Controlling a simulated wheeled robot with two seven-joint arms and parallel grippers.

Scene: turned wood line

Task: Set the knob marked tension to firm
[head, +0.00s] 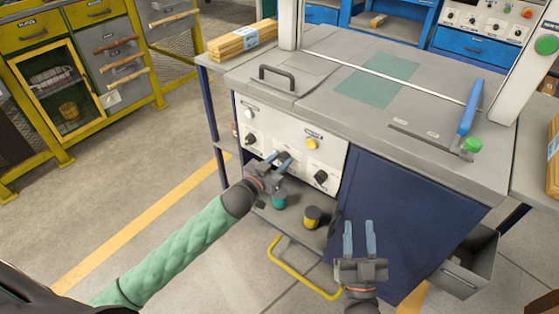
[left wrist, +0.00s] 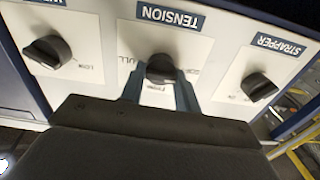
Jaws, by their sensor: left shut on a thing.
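The tension knob (left wrist: 160,68) is a dark round knob on a white panel, below the upside-down TENSION label (left wrist: 170,15) in the left wrist view. My left gripper (head: 281,158) is at the panel, its two blue-grey fingers on either side of this knob and shut on it. Small printed words stand around the knob, one of them partly between the fingers. The fingers cover part of the dial, and I cannot tell which mark the knob points to. My right gripper (head: 360,238) is open and empty, in front of the blue cabinet door.
The strapper knob (left wrist: 260,87) and another black knob (left wrist: 47,50) flank the tension knob. A yellow button (head: 312,143) sits above on the panel. A shelf below holds a teal pot (head: 279,201) and a yellow-and-dark pot (head: 312,217). A yellow handle (head: 298,272) juts out low down.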

